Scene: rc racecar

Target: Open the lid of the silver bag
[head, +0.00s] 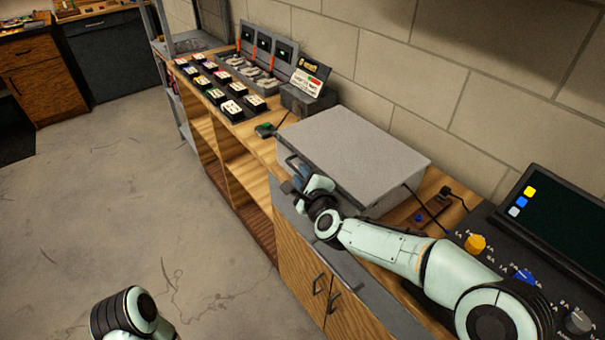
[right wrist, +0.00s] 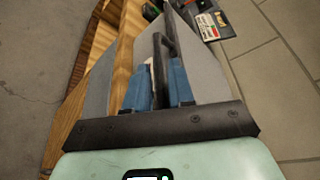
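The silver bag (head: 345,150) is a flat grey hard case on the wooden bench, its broad lid lying level and closed. A black handle sits on its front side and also shows in the right wrist view (right wrist: 168,32). My right gripper (head: 302,182) is at the front side of the case, below the lid's edge. In the right wrist view its two blue fingers (right wrist: 160,85) stand close together on either side of the dark handle bar; they look closed on it. My left arm shows only as a piece at the bottom left of the head view; its gripper is out of view.
Several small battery packs (head: 222,88) and chargers (head: 262,55) stand on the bench beyond the case. A black device with knobs and a screen (head: 540,250) is at the right. A block wall (head: 420,65) runs close behind. The floor (head: 100,190) at the left is clear.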

